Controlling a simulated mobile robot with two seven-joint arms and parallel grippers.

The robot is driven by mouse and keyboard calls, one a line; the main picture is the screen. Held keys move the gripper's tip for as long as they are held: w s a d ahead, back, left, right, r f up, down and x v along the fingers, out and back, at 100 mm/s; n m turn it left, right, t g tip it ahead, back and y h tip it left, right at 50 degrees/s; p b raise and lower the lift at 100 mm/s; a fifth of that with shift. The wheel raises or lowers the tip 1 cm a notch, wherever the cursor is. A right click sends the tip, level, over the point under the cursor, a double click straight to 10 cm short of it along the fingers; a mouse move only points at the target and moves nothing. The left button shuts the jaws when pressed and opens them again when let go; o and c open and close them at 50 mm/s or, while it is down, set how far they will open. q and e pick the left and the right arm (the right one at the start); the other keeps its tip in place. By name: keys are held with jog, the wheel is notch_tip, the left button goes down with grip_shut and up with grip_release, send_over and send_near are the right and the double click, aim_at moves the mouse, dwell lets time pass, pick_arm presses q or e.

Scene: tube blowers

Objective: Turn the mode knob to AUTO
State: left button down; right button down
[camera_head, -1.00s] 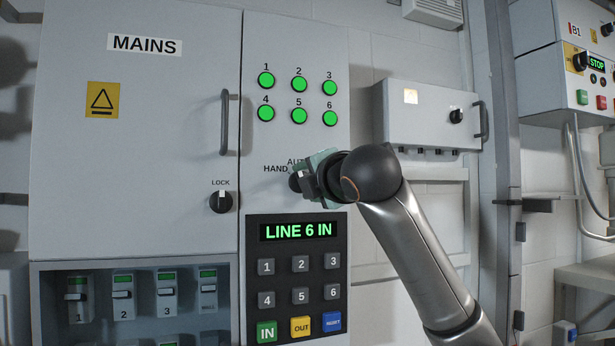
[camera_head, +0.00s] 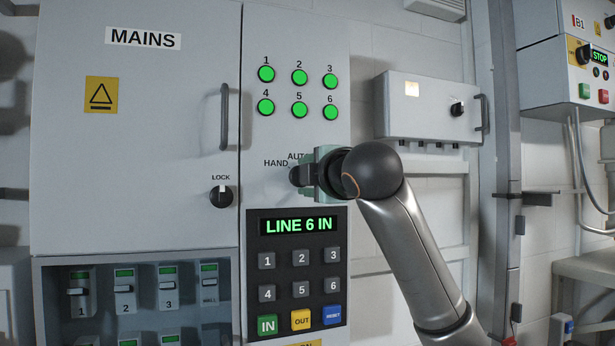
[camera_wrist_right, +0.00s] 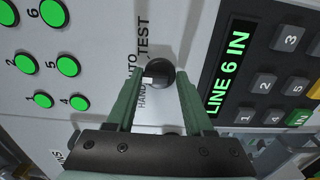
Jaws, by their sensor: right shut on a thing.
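The mode knob (camera_head: 296,177) is a dark round knob on the grey panel, above the LINE 6 IN display (camera_head: 298,228). HAND and part of AUTO show beside it in the head view; the wrist view also shows TEST. My right gripper (camera_wrist_right: 160,82) has its green fingers on either side of the knob (camera_wrist_right: 166,72) and is shut on it. A white mark on the knob faces the labels, near AUTO and HAND; its exact setting is hard to tell. In the head view the right gripper (camera_head: 312,175) hides part of the labels. My left gripper is not in view.
A keypad (camera_head: 298,275) sits below the knob, and several green lamps (camera_head: 299,92) above. The lock knob (camera_head: 221,196) and door handle (camera_head: 225,117) are to the left. A grey box (camera_head: 428,110) is on the wall at the right.

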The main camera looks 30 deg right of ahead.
jog(key=shift+s+r, duration=0.2)
jog(key=shift+r, duration=0.35)
jog(key=c, duration=0.6)
grip_release()
jog(key=shift+o, duration=0.7)
jog(key=shift+w, duration=0.1)
jog(key=shift+f, duration=0.25)
jog(key=b+v, duration=0.3)
jog(key=v, duration=0.9)
jog(key=shift+s+a, duration=0.15)
jog(key=shift+s, duration=0.1)
